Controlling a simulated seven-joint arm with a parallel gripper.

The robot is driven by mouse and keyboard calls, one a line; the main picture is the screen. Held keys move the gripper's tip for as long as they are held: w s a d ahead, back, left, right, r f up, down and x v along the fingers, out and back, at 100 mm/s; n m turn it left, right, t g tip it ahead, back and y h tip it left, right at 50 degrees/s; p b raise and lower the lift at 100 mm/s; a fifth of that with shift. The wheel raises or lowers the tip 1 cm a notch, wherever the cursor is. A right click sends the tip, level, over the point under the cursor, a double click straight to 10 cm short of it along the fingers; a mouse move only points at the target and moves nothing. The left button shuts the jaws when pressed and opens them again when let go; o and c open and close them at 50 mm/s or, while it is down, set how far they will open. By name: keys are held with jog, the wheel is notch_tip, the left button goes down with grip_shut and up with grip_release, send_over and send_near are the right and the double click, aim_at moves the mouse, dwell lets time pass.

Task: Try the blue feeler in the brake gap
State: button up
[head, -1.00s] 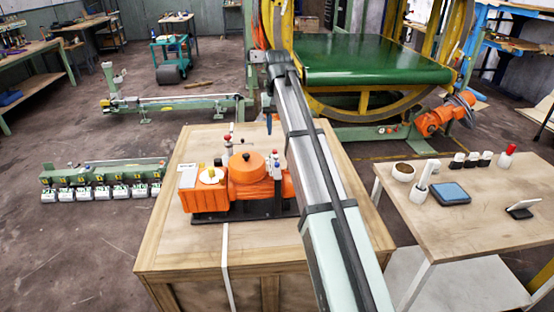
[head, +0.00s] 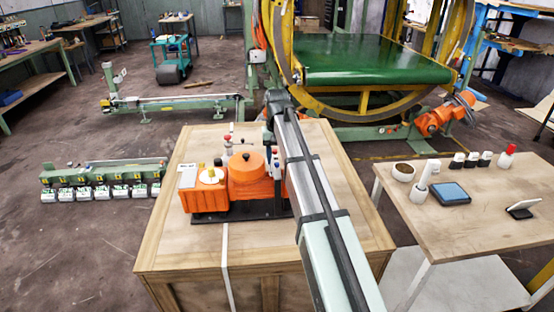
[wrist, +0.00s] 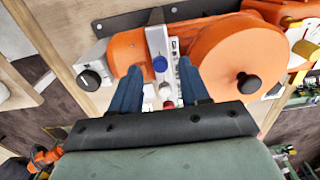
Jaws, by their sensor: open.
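The orange brake unit (head: 248,178) with its round drum sits on a dark base plate on the wooden crate. In the wrist view its round orange part (wrist: 232,62) is at the right. A blue-topped piece (wrist: 160,64), which looks like the blue feeler, stands on a narrow pale strip, with white and red tops in line below it. My gripper (wrist: 158,74) is open and empty, its two blue fingers on either side of the blue top in the picture. I cannot tell how far above it they are. The brake gap is not clearly seen.
The wooden crate top (head: 190,246) is clear in front of the unit. A side table (head: 470,225) at the right holds a cup, a blue pad and small bottles. A large yellow ring frame (head: 385,110) with a green belt stands behind.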

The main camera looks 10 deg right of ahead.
jog(key=shift+f, duration=0.7)
grip_shut()
dwell(0.3)
